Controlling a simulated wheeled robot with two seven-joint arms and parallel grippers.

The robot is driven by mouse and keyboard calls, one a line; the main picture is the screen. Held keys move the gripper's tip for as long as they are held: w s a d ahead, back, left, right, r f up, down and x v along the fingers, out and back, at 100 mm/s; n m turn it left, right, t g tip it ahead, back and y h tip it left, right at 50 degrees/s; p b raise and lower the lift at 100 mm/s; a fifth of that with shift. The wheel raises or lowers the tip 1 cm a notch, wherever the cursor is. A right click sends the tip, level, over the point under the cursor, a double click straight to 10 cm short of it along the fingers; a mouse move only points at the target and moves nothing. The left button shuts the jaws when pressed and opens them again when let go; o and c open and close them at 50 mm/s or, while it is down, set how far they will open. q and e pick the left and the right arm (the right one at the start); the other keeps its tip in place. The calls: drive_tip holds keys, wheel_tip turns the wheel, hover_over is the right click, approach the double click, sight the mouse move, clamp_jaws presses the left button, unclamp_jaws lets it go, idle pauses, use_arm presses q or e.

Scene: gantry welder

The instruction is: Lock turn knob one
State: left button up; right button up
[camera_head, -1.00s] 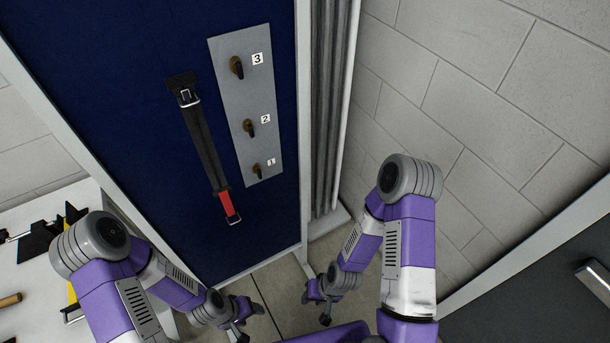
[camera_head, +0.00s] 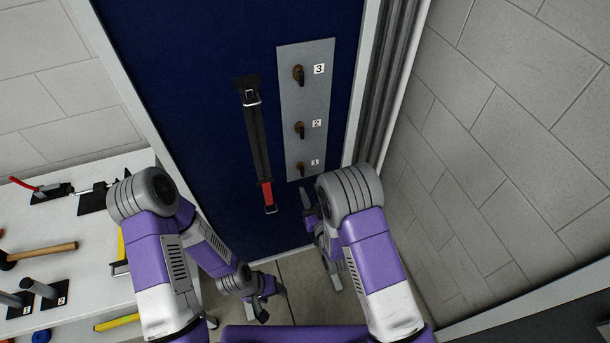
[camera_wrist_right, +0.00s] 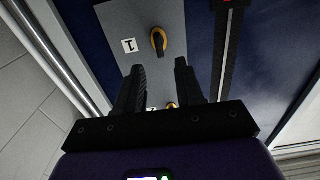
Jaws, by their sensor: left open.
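Knob one (camera_head: 300,168) is a small dark knob with a brass-coloured base, lowest on a grey panel (camera_head: 291,95), beside the label "1". In the right wrist view, knob one (camera_wrist_right: 158,42) stands beyond my fingertips, roughly centred between them. My right gripper (camera_wrist_right: 160,76) is open and empty, apart from the knob. In the head view, my right gripper (camera_head: 309,203) is just below the panel, partly hidden by my arm. My left gripper (camera_head: 263,302) is open, low above the floor, away from the panel.
Knobs two (camera_head: 299,130) and three (camera_head: 298,75) sit above knob one. A black strap with a red end (camera_head: 257,140) hangs left of the panel on the blue board (camera_head: 200,90). A white table with tools (camera_head: 90,250) stands at left. A grey curtain (camera_head: 389,80) is at right.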

sight(303, 173)
drive_tip(key=x, duration=0.6)
drive_tip(key=shift+w+p, duration=0.2)
drive_tip(key=shift+p, duration=0.1)
clamp_jaws()
